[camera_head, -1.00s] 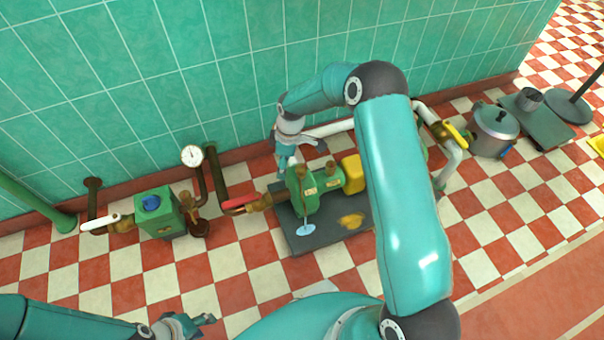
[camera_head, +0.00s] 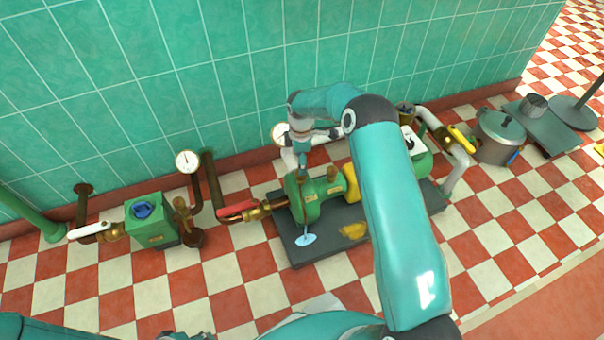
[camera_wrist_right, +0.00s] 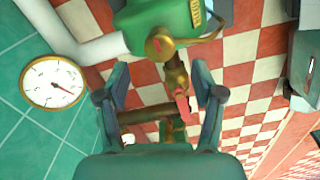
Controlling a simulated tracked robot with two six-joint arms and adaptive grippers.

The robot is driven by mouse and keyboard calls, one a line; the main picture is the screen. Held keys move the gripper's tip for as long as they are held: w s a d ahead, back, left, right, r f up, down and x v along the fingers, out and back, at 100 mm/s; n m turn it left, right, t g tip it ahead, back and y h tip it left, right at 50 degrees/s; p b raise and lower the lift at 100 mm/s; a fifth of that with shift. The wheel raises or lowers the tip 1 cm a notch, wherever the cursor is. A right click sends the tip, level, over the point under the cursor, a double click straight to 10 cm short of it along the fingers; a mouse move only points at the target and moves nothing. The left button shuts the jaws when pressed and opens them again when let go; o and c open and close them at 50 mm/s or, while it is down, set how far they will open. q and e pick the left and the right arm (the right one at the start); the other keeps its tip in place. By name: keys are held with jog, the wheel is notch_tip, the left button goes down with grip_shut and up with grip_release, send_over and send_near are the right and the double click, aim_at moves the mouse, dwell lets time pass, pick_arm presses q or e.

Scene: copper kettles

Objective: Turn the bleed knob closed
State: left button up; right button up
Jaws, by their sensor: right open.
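The green pump (camera_head: 327,203) stands on a dark base plate, with small brass fittings on top. A round brass cap or knob (camera_wrist_right: 159,44) shows on the green body in the right wrist view; I cannot tell for certain that it is the bleed knob. My right gripper (camera_head: 303,168) points down over the left end of the pump and hides part of its top. In the wrist view its fingers (camera_wrist_right: 161,80) are apart with nothing gripped, and the brass cap lies just beyond the tips. My left gripper (camera_head: 186,335) is mostly cut off at the bottom edge.
A red lever handle (camera_head: 238,208) sits on the pipe left of the pump. A white-faced gauge (camera_wrist_right: 52,81) is close to the right gripper. A green box with a blue knob (camera_head: 143,210) stands at left. A pot (camera_head: 498,137) stands at right. Front floor is clear.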

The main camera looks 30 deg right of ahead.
notch_tip(320, 180, down, 6)
jog(key=shift+r+b, duration=0.15)
jog(key=shift+b, duration=0.55)
jog(key=shift+c, duration=0.3)
jog(key=c, duration=1.1)
